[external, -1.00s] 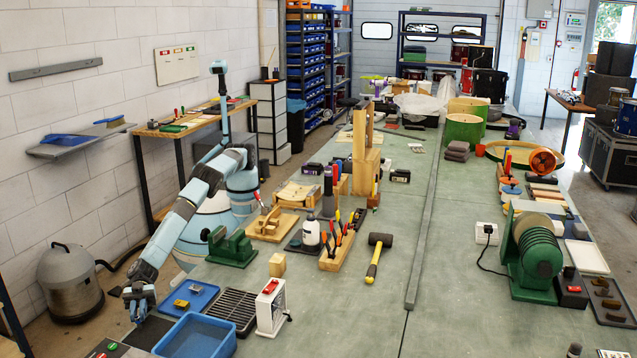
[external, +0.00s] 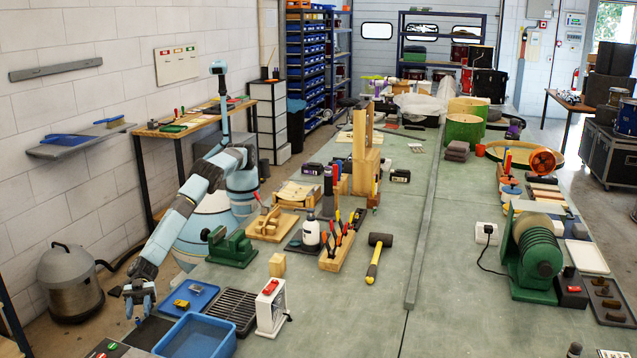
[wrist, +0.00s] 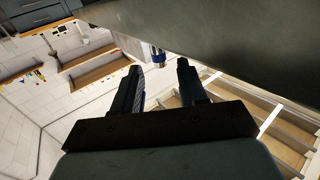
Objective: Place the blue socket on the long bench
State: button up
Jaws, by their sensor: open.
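My gripper (external: 139,303) is at the front left, beside the left edge of the long bench (external: 340,325) and left of a blue tray. In the wrist view my gripper (wrist: 160,84) is open, its two dark fingers apart with nothing between their tips. A small blue and silver piece (wrist: 158,56) shows beyond the gap between the fingers, by the edge of a dark surface. It may be the blue socket, but it is too small to be sure. I cannot make out the socket in the external view.
The blue tray (external: 211,291) holds a small yellow piece (external: 181,304). A blue bin (external: 197,338), a black grate (external: 236,306) and a white box (external: 271,307) stand close by. The bench middle, around the mallet (external: 377,257), has free room.

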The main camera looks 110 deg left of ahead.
jog(key=v, duration=1)
jog(key=shift+a, duration=0.25)
jog(key=shift+s+r, duration=0.1)
jog(key=shift+s, duration=0.05)
